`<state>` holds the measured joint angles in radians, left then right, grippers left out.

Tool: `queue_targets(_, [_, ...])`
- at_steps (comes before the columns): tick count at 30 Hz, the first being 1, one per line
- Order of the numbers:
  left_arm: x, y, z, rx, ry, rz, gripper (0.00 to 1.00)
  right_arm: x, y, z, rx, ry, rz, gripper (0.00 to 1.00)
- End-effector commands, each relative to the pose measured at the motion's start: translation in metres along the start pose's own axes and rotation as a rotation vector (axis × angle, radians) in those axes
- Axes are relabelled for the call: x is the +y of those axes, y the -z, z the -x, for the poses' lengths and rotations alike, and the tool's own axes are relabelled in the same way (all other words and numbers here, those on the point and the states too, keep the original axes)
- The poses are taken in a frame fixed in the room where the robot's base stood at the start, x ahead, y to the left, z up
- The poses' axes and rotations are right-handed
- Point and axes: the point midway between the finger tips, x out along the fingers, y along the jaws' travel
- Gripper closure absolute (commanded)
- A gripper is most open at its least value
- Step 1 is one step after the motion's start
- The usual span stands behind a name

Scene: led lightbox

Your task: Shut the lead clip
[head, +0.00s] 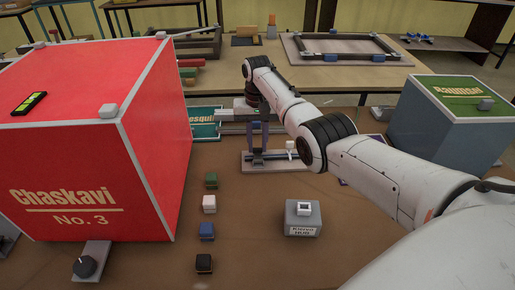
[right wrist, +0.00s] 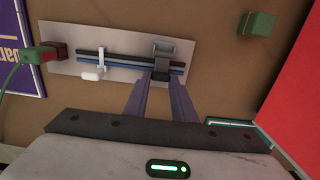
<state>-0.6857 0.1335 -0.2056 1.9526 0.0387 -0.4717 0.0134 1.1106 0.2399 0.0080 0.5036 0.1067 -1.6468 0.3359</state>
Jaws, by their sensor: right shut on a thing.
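A grey plate (right wrist: 205,38) carries dark and blue leads running along it; it also shows in the head view (head: 290,164). A dark grey clip (right wrist: 163,52) sits across the leads, and a white lever piece (right wrist: 92,75) stands farther left on the plate in the right wrist view. My right gripper (right wrist: 163,84) has its purple fingers on either side of the clip's near part and is shut on it. In the head view the right gripper (head: 259,143) reaches down to the plate, its fingers hiding most of the clip. My left gripper is not in view.
A big red lightbox (head: 85,140) stands left and a grey-green box (head: 455,120) right. A small grey block (head: 303,218) and several coloured blocks (head: 208,204) lie on the near table. A red connector with a green cable (right wrist: 48,56) is at the plate's end.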

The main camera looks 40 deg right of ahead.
Motion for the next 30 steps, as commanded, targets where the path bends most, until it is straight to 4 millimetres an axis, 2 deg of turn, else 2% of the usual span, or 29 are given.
queue_targets(6, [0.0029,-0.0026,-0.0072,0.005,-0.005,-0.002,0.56,-0.0008,0.0003,-0.0037,-0.029,0.001,-0.001,0.99])
queue_targets(24, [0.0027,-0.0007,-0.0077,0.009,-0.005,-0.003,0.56,-0.0004,0.0007,-0.0032,-0.039,0.0,-0.001,0.99])
queue_targets(25, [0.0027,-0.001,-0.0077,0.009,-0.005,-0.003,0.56,-0.0004,0.0007,-0.0033,-0.039,0.0,-0.001,0.73])
queue_targets(28, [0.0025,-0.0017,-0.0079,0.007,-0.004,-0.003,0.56,-0.0003,0.0008,-0.0031,-0.039,0.0,0.0,0.58])
queue_targets(30, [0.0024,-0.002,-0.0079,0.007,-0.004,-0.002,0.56,-0.0002,0.001,-0.0029,-0.038,0.0,-0.001,0.58])
